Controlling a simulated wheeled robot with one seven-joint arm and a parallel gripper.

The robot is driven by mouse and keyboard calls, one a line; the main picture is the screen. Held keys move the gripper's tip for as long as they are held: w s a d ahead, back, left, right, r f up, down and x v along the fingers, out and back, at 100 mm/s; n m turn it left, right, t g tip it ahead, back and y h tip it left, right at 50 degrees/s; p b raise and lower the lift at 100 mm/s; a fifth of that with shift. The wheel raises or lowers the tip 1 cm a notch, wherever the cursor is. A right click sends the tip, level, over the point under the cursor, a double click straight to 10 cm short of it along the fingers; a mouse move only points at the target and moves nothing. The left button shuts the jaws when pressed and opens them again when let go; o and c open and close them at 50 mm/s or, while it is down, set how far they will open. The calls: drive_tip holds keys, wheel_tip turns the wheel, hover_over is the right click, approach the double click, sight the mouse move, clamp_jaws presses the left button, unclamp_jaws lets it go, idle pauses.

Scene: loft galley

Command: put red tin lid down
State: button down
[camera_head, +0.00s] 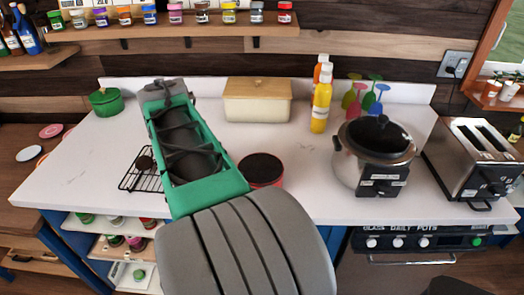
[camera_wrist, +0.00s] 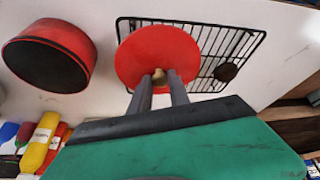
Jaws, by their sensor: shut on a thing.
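The red tin lid (camera_wrist: 128,55) is a flat red disc with a small tan knob. It shows in the wrist view, and my gripper (camera_wrist: 161,82) is shut on its knob. The lid overlaps the black wire rack (camera_wrist: 247,45); I cannot tell whether it touches the rack. In the head view my arm hides the lid and the gripper fingers. The red tin (camera_head: 264,184) stands on the counter to the right of my arm, lidless, with a dark inside. The tin is at the upper left in the wrist view (camera_wrist: 84,37), apart from the lid.
A small dark round piece (camera_head: 145,163) lies on the rack. A green pot (camera_head: 105,103) stands at the back left, a cream bread box (camera_head: 257,107) at the back. Bottles (camera_head: 321,105), a cooker (camera_head: 372,160) and a toaster (camera_head: 470,160) stand right. The counter's front left is clear.

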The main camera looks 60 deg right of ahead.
drive_tip(key=s+d+r+m+g+h+b, duration=0.1)
drive_tip(key=s+d+r+m+g, duration=0.1)
drive_tip(key=s+d+m, duration=0.55)
drive_tip(key=s+d+r+m+g+b, duration=0.1)
drive_tip(key=s+d+r+m+g, duration=0.1)
drive_tip(key=s+d, duration=0.95)
drive_tip(key=w+d+f, duration=0.2)
drive_tip(key=d+f, duration=0.1)
drive_tip(key=w+d+f+p, duration=0.1)
drive_tip(key=w+d+f, duration=0.2)
drive_tip(key=w+d+f+p, duration=0.1)
drive_tip(key=w+d+f, duration=0.1)
drive_tip(key=d+f, duration=0.1)
drive_tip(key=shift+w+d, duration=0.2)
drive_tip(key=shift+d, duration=0.4)
drive_tip(key=f, duration=0.1)
drive_tip(key=f+p, duration=0.1)
drive_tip(key=f, duration=0.1)
drive_tip(key=shift+w+d+f, duration=0.15)
drive_tip(key=shift+d+f, duration=0.05)
drive_tip(key=shift+f, duration=0.1)
drive_tip(key=shift+f, duration=0.1)
